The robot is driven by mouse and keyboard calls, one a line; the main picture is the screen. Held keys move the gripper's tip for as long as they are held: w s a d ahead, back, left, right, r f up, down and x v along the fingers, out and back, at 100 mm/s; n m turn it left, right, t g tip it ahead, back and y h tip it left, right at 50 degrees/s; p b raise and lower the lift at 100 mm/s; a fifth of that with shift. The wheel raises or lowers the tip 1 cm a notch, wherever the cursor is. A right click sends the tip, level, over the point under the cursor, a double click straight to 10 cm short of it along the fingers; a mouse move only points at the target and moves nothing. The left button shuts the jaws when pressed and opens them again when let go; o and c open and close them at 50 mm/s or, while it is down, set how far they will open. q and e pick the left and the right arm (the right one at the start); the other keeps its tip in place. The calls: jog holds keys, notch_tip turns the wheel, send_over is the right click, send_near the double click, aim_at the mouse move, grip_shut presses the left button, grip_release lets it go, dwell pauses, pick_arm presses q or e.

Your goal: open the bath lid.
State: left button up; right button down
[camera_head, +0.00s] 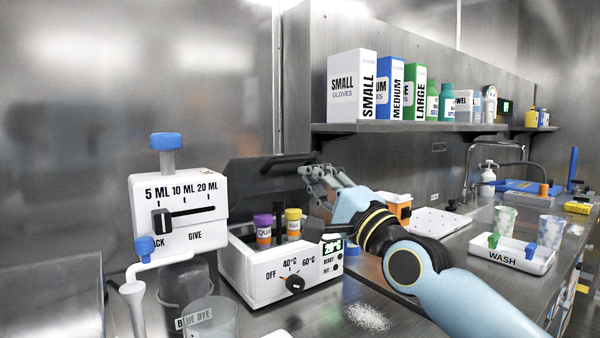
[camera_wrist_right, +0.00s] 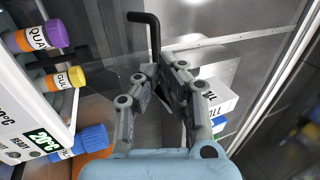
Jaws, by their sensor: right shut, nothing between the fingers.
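The white bath (camera_head: 262,285) stands on the bench, with a dial and a small green display on its front. Its dark see-through lid (camera_head: 250,180) is raised and stands steeply at the back of the bath, so the inside shows. The lid's black bar handle (camera_head: 288,160) is at its upper edge; the handle also shows in the wrist view (camera_wrist_right: 153,32). My right gripper (camera_head: 308,172) is shut and empty, at the right of the lid close to the handle; whether it touches the lid I cannot tell. My left gripper is out of view.
A dispenser (camera_head: 178,208) is at the left, an orange container (camera_head: 397,205) behind my right arm. A shelf (camera_head: 420,127) with glove boxes (camera_head: 352,85) hangs above. White powder (camera_head: 368,317) lies in front.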

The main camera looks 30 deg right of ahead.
aim_at(292, 158)
jog(key=shift+b+x, duration=0.5)
jog(key=shift+x, duration=1.8)
jog(key=w+r+g+p, duration=0.1)
jog(key=w+r+p, duration=0.1)
jog(key=p, duration=0.4)
jog(key=w+r+g+p, duration=0.2)
jog(key=p, duration=0.5)
jog(key=w+a+r+g+p, duration=0.1)
jog(key=w+r+p, duration=0.2)
jog(key=p, duration=0.3)
jog(key=shift+r+h, duration=0.15)
jog(key=shift+h, duration=0.15)
jog(key=w+p, duration=0.1)
jog(key=w+g+p, duration=0.1)
jog(key=p, duration=0.1)
jog(key=w+g+p, duration=0.1)
jog(key=shift+w+a+r, duration=0.2)
jog(key=shift+w+a, duration=0.05)
jog(key=shift+w, duration=0.15)
jog(key=shift+w+a+r+p, duration=0.15)
jog(key=shift+w+p, duration=0.15)
jog(key=shift+w, duration=0.95)
